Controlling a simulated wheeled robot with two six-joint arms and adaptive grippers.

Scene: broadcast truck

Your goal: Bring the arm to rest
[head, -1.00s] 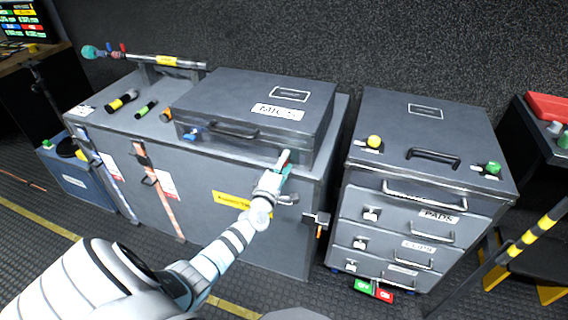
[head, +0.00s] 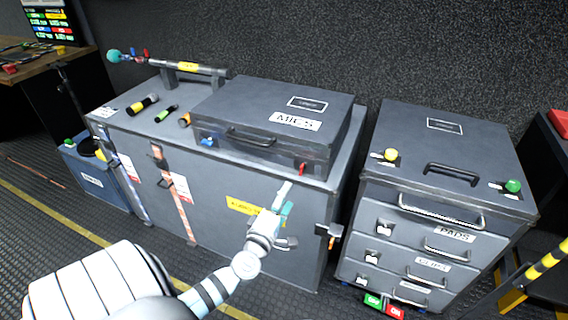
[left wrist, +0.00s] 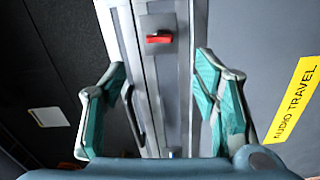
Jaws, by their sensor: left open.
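My left arm comes in from the bottom left of the head view. Its gripper (head: 281,205) is in front of the large grey case (head: 230,188), below the right front corner of the MICS case (head: 272,110). In the left wrist view the two teal-padded fingers (left wrist: 160,105) are spread wide with nothing between them. Beyond them is a metal edge strip with a red latch (left wrist: 159,39), apart from the fingers. The red latch also shows on the MICS case front in the head view (head: 302,168). My right gripper is not in view.
A drawer cabinet (head: 450,170) stands to the right, with a yellow knob (head: 391,154) and a green knob (head: 513,186) on top. Microphones (head: 143,105) and a pole (head: 188,68) lie on the large case. A blue bin (head: 92,175) stands at the left. Open floor lies in front.

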